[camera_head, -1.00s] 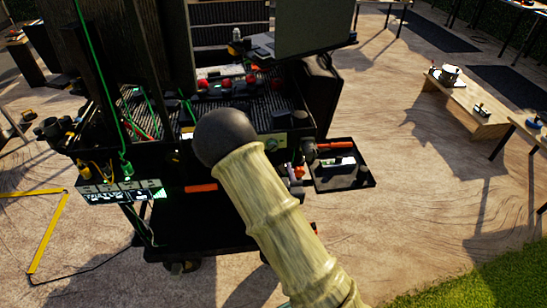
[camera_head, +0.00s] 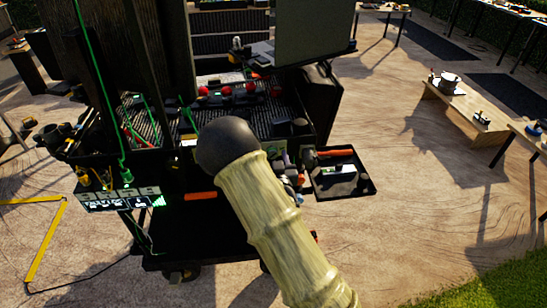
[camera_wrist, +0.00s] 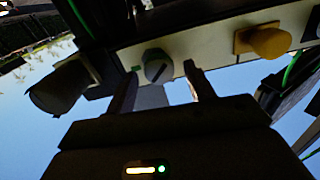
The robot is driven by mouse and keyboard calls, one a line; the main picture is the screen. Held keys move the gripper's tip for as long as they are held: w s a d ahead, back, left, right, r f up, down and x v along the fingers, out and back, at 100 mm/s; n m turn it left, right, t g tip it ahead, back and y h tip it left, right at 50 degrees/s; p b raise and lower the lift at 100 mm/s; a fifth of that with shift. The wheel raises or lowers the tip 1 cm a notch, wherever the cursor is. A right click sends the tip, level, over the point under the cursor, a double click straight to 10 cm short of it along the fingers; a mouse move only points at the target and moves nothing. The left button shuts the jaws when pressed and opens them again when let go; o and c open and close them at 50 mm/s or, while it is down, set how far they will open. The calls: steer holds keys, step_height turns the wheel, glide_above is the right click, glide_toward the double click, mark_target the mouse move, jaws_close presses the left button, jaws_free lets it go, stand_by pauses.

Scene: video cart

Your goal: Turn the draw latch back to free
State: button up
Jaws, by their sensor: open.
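In the wrist view, a round grey knob (camera_wrist: 158,66) with a dark bar across its face sits on a pale strip (camera_wrist: 215,50); I take it to be the draw latch. The bar is tilted slightly off upright. My gripper (camera_wrist: 160,72) is open, one finger on each side below the knob, with nothing held. I cannot tell whether the fingers touch the knob. In the head view my arm covers part of the cart's front, and neither gripper nor knob can be made out.
A dark cylinder (camera_wrist: 60,88) juts out at left. In the head view, the black cart (camera_head: 215,240) carries cables, red knobs and a side tray (camera_head: 365,187).

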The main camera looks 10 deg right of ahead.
steer(key=c, duration=1)
steer(key=shift+o, duration=0.2)
steer(key=shift+n, duration=0.3)
steer(key=n+b, duration=0.2)
steer(key=n, duration=0.1)
steer(key=shift+a+f, duration=0.1)
steer(key=shift+f, duration=0.05)
steer(key=n+b, duration=0.2)
steer(key=n, duration=0.3)
steer(key=shift+n, duration=0.3)
steer(key=o, duration=1)
steer(key=shift+c, duration=0.2)
